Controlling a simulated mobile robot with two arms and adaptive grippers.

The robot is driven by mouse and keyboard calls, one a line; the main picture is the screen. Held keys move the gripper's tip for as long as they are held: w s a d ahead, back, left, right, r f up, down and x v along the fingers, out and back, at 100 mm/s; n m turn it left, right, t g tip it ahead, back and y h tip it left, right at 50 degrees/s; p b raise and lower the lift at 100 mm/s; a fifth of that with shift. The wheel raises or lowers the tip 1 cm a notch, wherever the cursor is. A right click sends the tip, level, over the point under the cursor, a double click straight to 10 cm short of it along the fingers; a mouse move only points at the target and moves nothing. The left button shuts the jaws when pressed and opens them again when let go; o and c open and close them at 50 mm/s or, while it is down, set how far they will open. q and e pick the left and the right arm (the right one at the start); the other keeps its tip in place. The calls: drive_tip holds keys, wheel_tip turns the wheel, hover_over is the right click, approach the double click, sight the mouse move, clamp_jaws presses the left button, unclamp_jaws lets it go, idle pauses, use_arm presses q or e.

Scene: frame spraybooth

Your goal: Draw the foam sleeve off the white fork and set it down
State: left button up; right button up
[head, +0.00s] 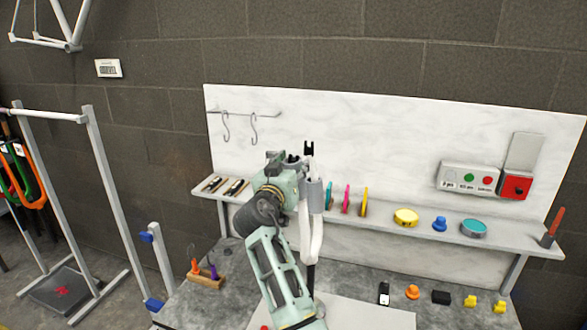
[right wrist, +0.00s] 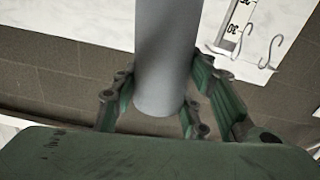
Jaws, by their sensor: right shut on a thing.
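The white fork (head: 318,238) stands upright in the middle of the head view, its two legs pointing up and a dark stem below. The grey foam sleeve (head: 316,195) is around or directly above the upper right leg; I cannot tell how far the leg reaches inside. My right gripper (head: 305,165) is at the sleeve's upper part, coming from the left. In the right wrist view the sleeve (right wrist: 168,55) is a smooth grey tube between the green fingers (right wrist: 160,105), which are shut on it. One tube end shows near the palm. My left gripper is not in view.
A shelf (head: 380,219) behind holds coloured discs, a yellow tub (head: 406,217) and a blue knob (head: 440,223). Small parts lie on the bench at the right. A wooden block (head: 206,279) with tools is at the left. Hooks (head: 253,128) hang on the back panel.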

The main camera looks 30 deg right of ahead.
drive_tip(key=r, duration=0.1)
drive_tip(key=r+p, duration=0.2)
drive_tip(key=r, duration=0.1)
drive_tip(key=shift+s+a+r, duration=0.1)
drive_tip(key=shift+a, duration=0.15)
idle(0.5)
drive_tip(key=shift+r, duration=0.15)
drive_tip(key=r+p, duration=0.1)
drive_tip(key=r, duration=0.1)
drive_tip(key=r+p, duration=0.1)
drive_tip(key=r, duration=0.1)
drive_tip(key=shift+a+r, duration=0.2)
drive_tip(key=shift+r, duration=0.1)
idle(0.8)
idle(0.4)
drive_tip(key=shift+w+d+r+p, duration=0.15)
drive_tip(key=shift+r+p, duration=0.15)
drive_tip(key=shift+r, duration=0.55)
drive_tip(key=shift+w+r+p, duration=0.1)
drive_tip(key=shift+r+p, duration=0.2)
drive_tip(key=shift+r, duration=0.55)
drive_tip(key=shift+r, duration=0.15)
